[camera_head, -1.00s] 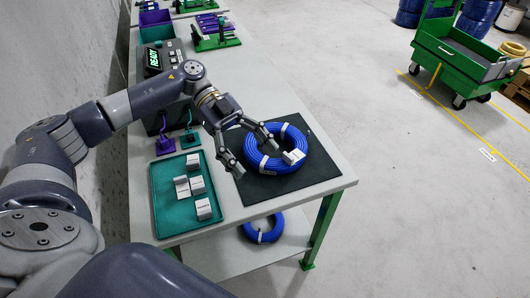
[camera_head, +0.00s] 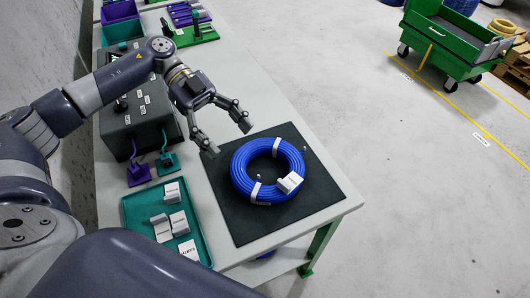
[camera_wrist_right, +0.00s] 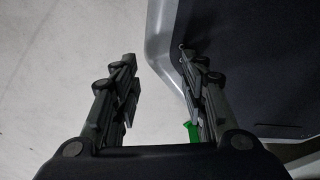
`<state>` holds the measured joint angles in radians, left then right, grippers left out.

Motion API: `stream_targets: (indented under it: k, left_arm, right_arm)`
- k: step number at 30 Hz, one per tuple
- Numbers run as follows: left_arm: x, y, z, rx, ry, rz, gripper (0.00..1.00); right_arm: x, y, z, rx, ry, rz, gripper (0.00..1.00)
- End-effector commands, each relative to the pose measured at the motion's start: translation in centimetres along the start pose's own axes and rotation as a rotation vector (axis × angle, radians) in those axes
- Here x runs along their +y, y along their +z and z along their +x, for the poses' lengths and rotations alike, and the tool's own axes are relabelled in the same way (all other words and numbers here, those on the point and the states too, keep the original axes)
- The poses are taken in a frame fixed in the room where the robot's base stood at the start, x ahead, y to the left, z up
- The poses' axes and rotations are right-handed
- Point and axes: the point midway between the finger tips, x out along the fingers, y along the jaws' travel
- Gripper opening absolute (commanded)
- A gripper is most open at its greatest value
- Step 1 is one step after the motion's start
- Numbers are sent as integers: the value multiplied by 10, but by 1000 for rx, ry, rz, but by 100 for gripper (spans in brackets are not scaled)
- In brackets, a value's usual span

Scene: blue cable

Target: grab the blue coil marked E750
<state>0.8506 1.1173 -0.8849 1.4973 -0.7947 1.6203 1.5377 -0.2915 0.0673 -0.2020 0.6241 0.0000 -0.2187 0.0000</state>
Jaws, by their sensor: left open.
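A blue coil (camera_head: 244,184) with white ties and a white label (camera_head: 290,182) lies flat on a black mat (camera_head: 232,226) near the table's front right corner. The label's print is too small to read. My left gripper (camera_head: 229,138) is open and empty, above the table just behind and left of the coil, apart from it. My right gripper (camera_wrist_right: 160,92) shows only in the right wrist view. Its fingers are spread with nothing between them, over pale floor beside a dark surface.
A teal tray (camera_head: 133,213) with several white boxes stands left of the mat. A dark control box (camera_head: 140,120) with purple and teal clamps stands behind it. A second coil on the lower shelf is mostly hidden. A green cart (camera_head: 440,50) stands far right.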

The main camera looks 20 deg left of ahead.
Motion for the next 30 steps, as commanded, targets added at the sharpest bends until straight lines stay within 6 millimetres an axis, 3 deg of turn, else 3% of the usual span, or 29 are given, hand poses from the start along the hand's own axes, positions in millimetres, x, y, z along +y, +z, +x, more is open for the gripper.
stream_targets:
  k: [5, 14, 22, 30]
  left_arm:
    - [1, 24, 14, 1, 3, -6, 71]
    - [0, 71, 40, 1, 1, -3, 71]
    - [1, 69, 62, 0, 4, -2, 71]
    - [1, 68, 104, 0, 2, -3, 71]
  right_arm:
    - [4, -2, 0, 3, 4, -2, 40]
    - [15, 28, -2, -41, 17, -7, 40]
    - [15, 15, -6, -22, 17, -5, 40]
    - [4, 3, -13, -5, 5, 1, 40]
